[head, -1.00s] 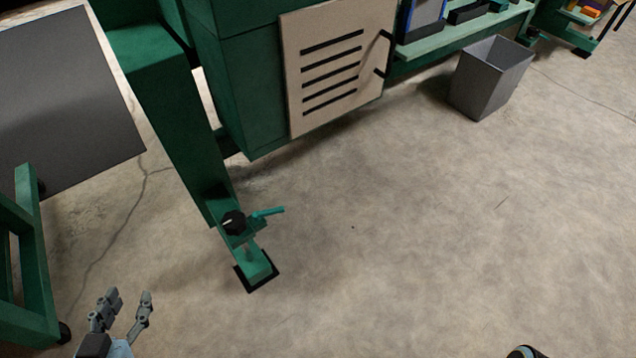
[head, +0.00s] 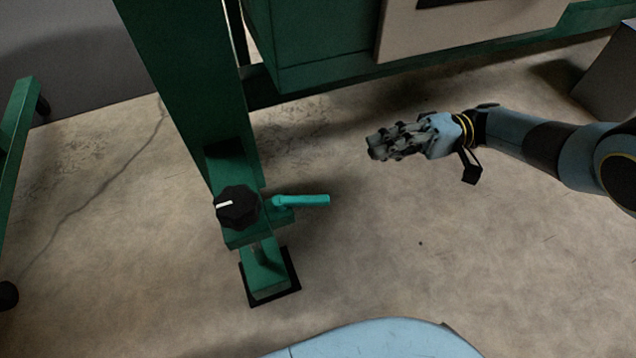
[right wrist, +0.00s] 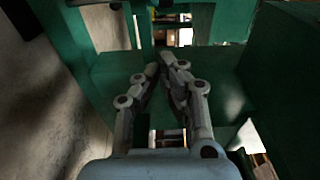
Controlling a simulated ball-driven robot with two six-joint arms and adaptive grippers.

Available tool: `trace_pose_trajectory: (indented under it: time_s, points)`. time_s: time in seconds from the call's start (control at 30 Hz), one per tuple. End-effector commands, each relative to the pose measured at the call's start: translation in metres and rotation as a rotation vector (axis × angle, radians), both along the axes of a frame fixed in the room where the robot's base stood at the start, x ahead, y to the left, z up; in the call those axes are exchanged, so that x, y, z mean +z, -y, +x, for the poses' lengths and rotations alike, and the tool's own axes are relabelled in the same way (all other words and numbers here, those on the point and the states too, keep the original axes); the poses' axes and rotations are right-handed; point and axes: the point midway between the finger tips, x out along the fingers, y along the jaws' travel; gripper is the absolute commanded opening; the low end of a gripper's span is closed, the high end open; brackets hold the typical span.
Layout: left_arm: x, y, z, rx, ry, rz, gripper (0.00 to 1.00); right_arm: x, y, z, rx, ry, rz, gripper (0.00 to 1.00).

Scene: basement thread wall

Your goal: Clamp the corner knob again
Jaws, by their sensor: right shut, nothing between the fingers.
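The corner knob (head: 237,207) is black and lobed with a white mark, on the foot of the green leg (head: 190,80). A teal clamp lever (head: 302,201) sticks out to the right just beside it. My right gripper (head: 372,148) is shut and empty, to the right of the lever and a little higher in the head view, apart from both. In the right wrist view its fingertips (right wrist: 168,64) meet in front of green frame parts. I cannot make out the knob for certain there. My left gripper is not in view now.
The leg stands on a dark foot pad (head: 270,283) on the concrete floor (head: 480,250). A green cabinet (head: 310,45) with a pale panel (head: 450,30) stands behind. A grey bin (head: 610,75) is at the right edge. Another green frame (head: 15,150) stands at the left.

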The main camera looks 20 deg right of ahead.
Motion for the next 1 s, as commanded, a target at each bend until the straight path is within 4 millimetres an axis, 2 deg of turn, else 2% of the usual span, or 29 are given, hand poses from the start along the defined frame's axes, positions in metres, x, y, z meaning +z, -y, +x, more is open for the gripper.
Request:
trace_pose_trajectory:
  time_s: [0.03,0.1,0.5,0.63,0.77,1.0]
  points:
    - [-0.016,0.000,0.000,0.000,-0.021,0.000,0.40,-0.011,0.002,0.003,0.000,-0.002,-0.004,0.00]
    - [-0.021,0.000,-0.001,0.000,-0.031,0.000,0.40,-0.012,0.003,0.009,-0.001,0.007,-0.005,0.00]
    - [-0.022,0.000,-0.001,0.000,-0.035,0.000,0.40,-0.009,0.002,0.013,-0.001,0.015,-0.007,0.00]
    - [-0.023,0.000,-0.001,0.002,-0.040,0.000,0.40,-0.009,-0.004,0.013,0.000,0.015,-0.006,0.00]
    - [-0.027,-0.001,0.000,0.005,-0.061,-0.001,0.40,-0.009,-0.022,0.014,0.001,0.015,-0.005,0.00]
    - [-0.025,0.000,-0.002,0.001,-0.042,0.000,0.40,-0.010,-0.074,0.017,0.000,0.015,-0.004,0.00]
